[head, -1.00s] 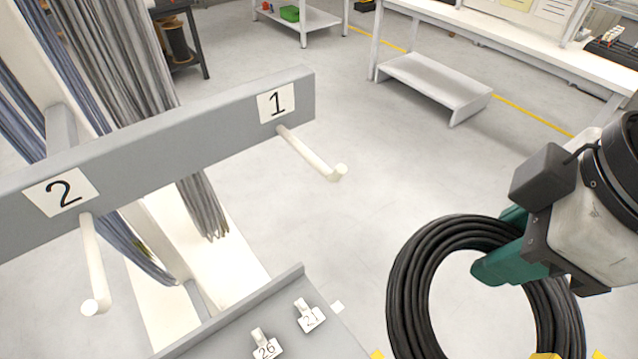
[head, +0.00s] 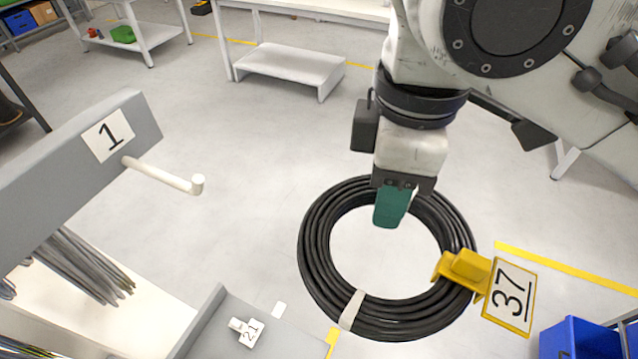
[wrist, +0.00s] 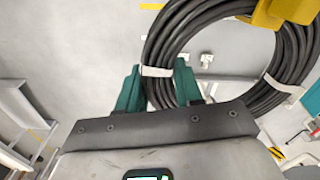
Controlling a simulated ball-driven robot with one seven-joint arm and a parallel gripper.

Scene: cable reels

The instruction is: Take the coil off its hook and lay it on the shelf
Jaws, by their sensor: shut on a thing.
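My gripper (head: 389,218) has green fingers and is shut on the upper part of a black cable coil (head: 318,250). The coil hangs below it, bound with pale tape at the lower left. In the wrist view the coil (wrist: 174,40) passes at the two fingertips (wrist: 158,72). A yellow piece (head: 465,268) with a sign reading 37 (head: 509,294) overlaps the coil's right side; I cannot tell whether they touch. A bare white hook (head: 165,175) labelled 1 is on a grey rail at left. A grey shelf-like surface (head: 208,340) with a 21 tag is at the lower left.
A low white step (head: 290,68) stands by a white bench at the back. A blue bin (head: 580,338) is at the lower right. Grey cables (head: 80,265) hang at the left. Open floor lies between the hook and the coil.

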